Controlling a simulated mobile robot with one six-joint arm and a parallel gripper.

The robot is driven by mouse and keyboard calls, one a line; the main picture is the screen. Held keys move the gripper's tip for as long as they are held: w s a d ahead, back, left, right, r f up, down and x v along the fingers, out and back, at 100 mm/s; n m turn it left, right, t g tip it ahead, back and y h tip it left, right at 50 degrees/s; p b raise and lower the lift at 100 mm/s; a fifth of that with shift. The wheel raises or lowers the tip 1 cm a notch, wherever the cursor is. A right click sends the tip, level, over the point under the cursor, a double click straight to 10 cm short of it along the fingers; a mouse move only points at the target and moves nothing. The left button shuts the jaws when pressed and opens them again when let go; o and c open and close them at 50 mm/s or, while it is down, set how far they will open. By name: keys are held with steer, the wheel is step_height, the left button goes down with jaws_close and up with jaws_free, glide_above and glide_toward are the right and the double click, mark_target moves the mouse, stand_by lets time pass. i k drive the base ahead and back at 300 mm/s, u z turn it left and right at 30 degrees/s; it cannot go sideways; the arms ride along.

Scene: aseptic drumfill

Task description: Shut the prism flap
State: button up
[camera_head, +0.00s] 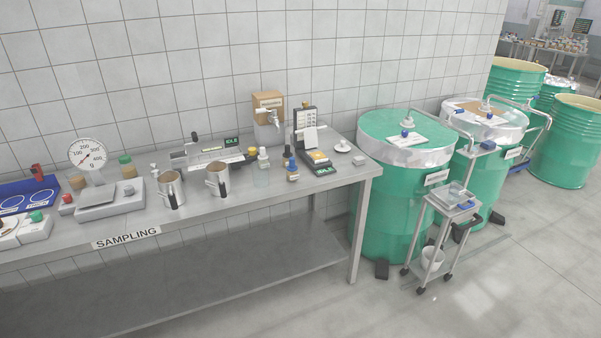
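A small dark instrument (320,163) sits near the right end of the sampling bench, with a yellow patch on top and a small green display at its front. A pale upright piece (310,137) stands just behind it; I cannot tell whether this is the prism flap or a paper. A longer white instrument (208,163) with a display reading IDLE stands to the left, against the wall. No prism flap can be made out for certain at this size. My gripper is not in view.
The steel bench (262,210) also carries a dial scale (87,155), two metal jugs (171,188) (217,180), several small bottles and a boxed tap (268,108). Green drums (390,205) and a small trolley (450,208) stand right of it. Floor in front right is clear.

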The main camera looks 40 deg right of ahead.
mark_target(310, 134)
steer(key=k, duration=0.9)
steer(key=z, duration=0.25)
steer(key=i, duration=0.65)
steer(key=z, duration=0.7)
steer(key=i, duration=1.55)
steer(key=z, duration=0.2)
